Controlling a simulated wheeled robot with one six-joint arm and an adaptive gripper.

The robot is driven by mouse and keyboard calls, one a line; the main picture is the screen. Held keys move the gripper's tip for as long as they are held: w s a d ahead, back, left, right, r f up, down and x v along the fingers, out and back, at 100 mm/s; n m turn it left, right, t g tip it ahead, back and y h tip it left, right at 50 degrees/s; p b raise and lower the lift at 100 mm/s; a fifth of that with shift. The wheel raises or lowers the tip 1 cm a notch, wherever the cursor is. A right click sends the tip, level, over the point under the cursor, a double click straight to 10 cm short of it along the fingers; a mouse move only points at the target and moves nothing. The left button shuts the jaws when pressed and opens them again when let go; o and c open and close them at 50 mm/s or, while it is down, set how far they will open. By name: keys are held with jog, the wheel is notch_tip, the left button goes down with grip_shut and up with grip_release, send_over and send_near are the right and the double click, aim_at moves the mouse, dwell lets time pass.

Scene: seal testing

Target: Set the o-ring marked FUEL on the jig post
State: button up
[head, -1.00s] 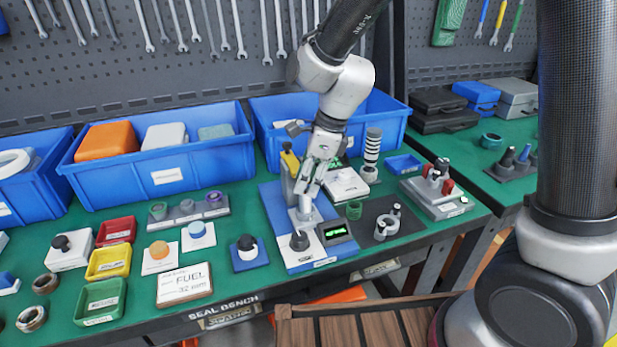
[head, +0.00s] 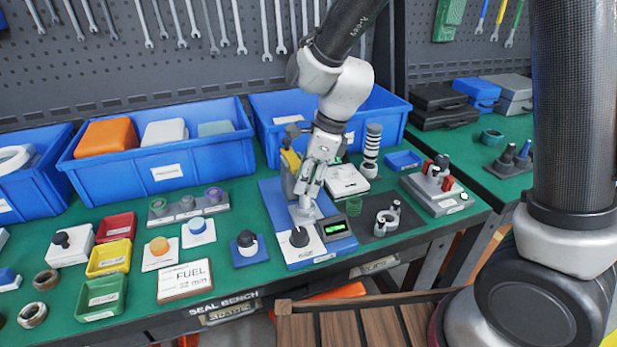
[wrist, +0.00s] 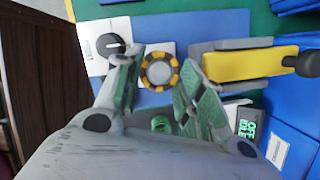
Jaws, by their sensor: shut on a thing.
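My gripper (wrist: 160,68) is low over the blue-based jig (head: 275,205), its tips pointing down in the head view (head: 303,212). In the wrist view its fingers are on either side of a ring with yellow and dark grey segments (wrist: 147,82), shut on it. A grey round surface shows inside the ring; I cannot tell whether it is the top of the jig post. No marking on the ring is readable. A white card (head: 185,282) reading FUEL and 32 mm lies at the front of the bench.
A yellow-handled clamp (wrist: 250,63) stands close beside the gripper. A black knob (head: 299,237) and a lit display (head: 335,228) are at the jig's front. A green ring (wrist: 161,123) is to its right in the head view. Blue bins (head: 165,178) line the back.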

jog(key=o, duration=0.9)
jog(key=shift+r, duration=3.45)
